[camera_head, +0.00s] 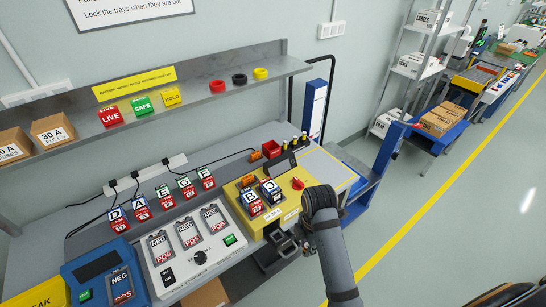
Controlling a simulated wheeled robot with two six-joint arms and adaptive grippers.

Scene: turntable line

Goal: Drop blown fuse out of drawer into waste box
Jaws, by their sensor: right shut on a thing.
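My right gripper (283,240) is low at the front edge of the yellow unit (284,210), with my right arm coming in from below. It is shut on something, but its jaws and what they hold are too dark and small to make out. A dark, tray-like shape (265,259) lies just below and left of the gripper; I cannot tell whether it is the drawer. No fuse can be made out. A small open red box (271,149) stands behind the yellow unit; I cannot tell whether it is the waste box. My left gripper is not in view.
Batteries marked B and C (271,191) sit on the yellow unit, beside a red knob (297,183). A white panel (190,249) and blue tester (103,275) stand to the left. The shelf (196,98) above holds fuse boxes. Open floor (455,215) lies at right.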

